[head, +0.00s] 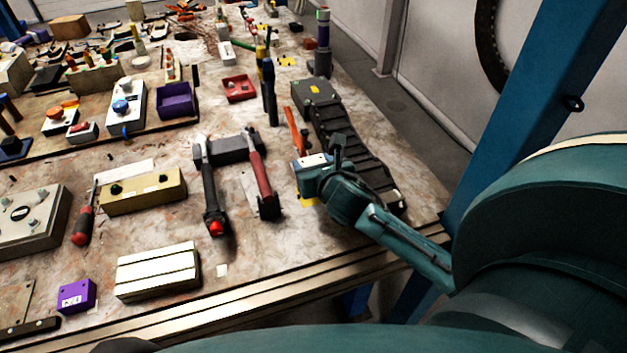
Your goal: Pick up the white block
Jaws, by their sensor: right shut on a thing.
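A small white-topped block (313,159) with bluish sides is at the jaws of my right gripper (318,172), near the right side of the workbench. My right gripper is shut on it, and the teal gripper body and fingers hide part of it. A yellow patch shows on the bench just below the gripper. I cannot tell whether the block touches the bench. A larger cream-white grooved block (157,270) lies near the front edge, apart from the gripper. My left gripper is not in view.
A long black ribbed case (345,140) lies right beside my right gripper, with an orange-handled tool (294,130) behind it. A black clamp with a red handle (261,180) lies to the left. The bench (300,250) is clear in front.

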